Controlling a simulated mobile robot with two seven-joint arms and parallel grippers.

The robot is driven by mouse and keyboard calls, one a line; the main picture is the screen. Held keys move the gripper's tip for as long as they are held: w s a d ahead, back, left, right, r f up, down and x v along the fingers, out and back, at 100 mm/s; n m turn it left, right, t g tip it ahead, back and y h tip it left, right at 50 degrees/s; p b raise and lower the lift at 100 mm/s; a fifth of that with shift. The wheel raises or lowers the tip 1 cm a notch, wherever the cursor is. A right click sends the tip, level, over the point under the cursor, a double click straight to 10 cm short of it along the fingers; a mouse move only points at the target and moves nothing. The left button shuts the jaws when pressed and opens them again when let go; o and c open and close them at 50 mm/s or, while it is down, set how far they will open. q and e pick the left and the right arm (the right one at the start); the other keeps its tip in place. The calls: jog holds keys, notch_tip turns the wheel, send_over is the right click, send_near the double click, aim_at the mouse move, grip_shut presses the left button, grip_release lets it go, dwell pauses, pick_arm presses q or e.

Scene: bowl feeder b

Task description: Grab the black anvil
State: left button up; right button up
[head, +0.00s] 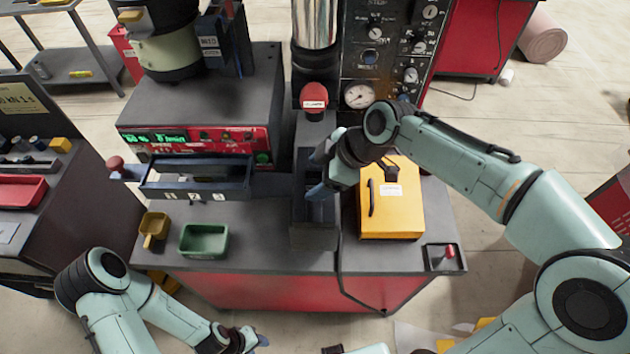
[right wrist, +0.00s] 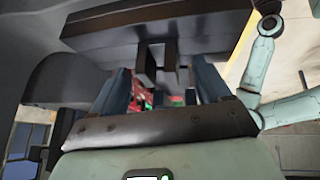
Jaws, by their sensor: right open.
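My right gripper (head: 318,180) is open, with blue fingers pointing down over a dark, narrow open-topped housing (head: 315,232) at the middle of the bench. In the right wrist view the two fingers (right wrist: 162,85) are spread apart. A dark piece with prongs (right wrist: 146,65) shows between and beyond them, under a wide dark block (right wrist: 150,22). I cannot tell whether this piece is the black anvil, or whether the fingers touch it. No anvil stands out clearly in the head view. My left gripper (head: 250,340) is low at the bottom edge, away from the bench; its jaws are unclear.
A yellow case (head: 405,220) stands close right of the housing. A red-capped column (head: 314,98) rises behind it. A dark numbered tray (head: 185,194), a green bin (head: 205,240) and a yellow scoop (head: 153,228) lie left. A black cable hangs down the bench front.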

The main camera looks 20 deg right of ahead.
grip_shut()
